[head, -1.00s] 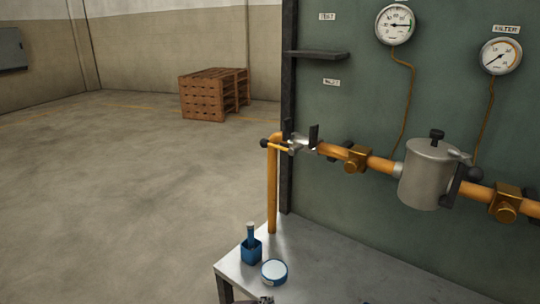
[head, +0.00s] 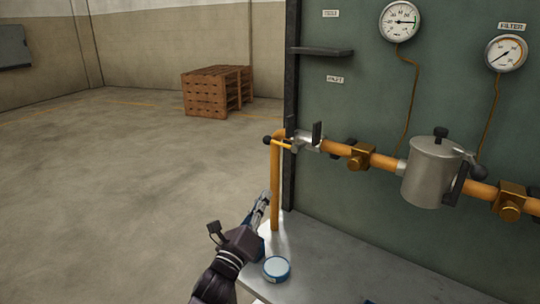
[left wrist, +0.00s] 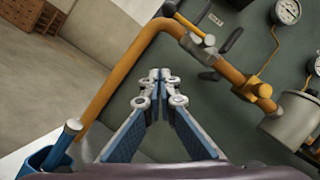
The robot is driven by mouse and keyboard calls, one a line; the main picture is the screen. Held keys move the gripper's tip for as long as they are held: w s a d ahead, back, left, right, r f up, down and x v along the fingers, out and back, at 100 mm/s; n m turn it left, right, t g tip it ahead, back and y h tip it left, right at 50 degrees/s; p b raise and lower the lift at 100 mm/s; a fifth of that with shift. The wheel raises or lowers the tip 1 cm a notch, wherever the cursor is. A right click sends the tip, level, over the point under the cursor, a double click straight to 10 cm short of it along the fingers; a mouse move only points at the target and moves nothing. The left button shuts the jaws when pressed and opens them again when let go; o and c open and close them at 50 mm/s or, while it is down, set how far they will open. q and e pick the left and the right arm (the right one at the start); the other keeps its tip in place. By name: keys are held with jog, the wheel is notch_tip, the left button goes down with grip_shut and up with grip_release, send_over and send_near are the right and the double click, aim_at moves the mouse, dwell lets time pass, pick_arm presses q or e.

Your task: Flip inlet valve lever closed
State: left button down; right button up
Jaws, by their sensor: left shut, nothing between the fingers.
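The inlet valve (head: 309,141) sits on the orange pipe just right of its upper bend. Its yellow lever (head: 284,146) points left, in line with the horizontal pipe, and ends in a black knob (head: 268,140). The lever also shows at the top of the left wrist view (left wrist: 188,25). My left gripper (head: 264,197) is shut and empty, pointing up beside the vertical pipe, below the lever and apart from it. Its closed fingertips (left wrist: 160,76) are in the middle of the left wrist view. My right gripper is not in view.
The orange pipe (head: 276,185) rises from the grey bench (head: 330,262). A round blue tin (head: 277,268) stands near the gripper. A blue cup (left wrist: 48,158) is mostly hidden behind it in the head view. A filter pot (head: 428,172) and gauges are right. A dark shelf (head: 322,51) is above.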

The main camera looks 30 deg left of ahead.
aim_at(280, 144)
pick_arm(q)
jog(key=shift+a+r+m+t, duration=0.2)
jog(key=shift+r+m+t, duration=0.2)
jog(key=shift+r+m, duration=0.45)
jog(key=shift+r, duration=0.1)
jog(key=w+a+r+p, duration=0.3)
jog(key=w+r, duration=0.3)
jog(key=w, duration=0.2)
jog(key=shift+w+a+r+p, duration=0.25)
jog(key=shift+w+a+p, duration=0.15)
jog(key=shift+p, duration=0.15)
jog(key=shift+d, duration=0.1)
